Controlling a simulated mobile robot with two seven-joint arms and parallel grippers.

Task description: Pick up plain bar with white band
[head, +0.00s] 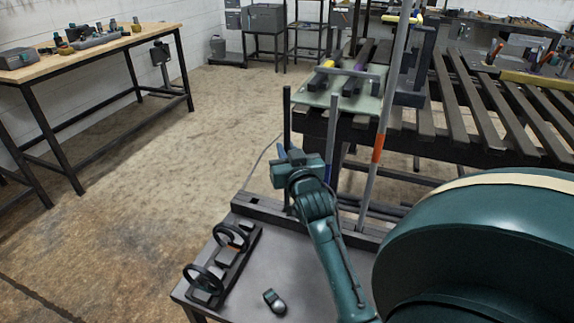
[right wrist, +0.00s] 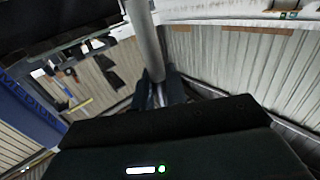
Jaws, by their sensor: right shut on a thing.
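My right gripper (head: 291,160) is at the upright bars along the far edge of the grey table. In the right wrist view its fingers (right wrist: 158,92) are shut on a plain grey bar (right wrist: 145,40). In the head view a dark upright bar (head: 287,112) passes behind the gripper. A taller grey bar with an orange band (head: 378,140) is farther right. I cannot make out a white band on any bar. My left gripper is not in view.
A black rail (head: 262,210) runs along the grey table's (head: 240,277) far edge. A black stand with two rings (head: 222,262) and a small dark piece (head: 274,302) lie on the table. A slatted bench (head: 455,110) stands behind. A workbench (head: 150,38) is at left.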

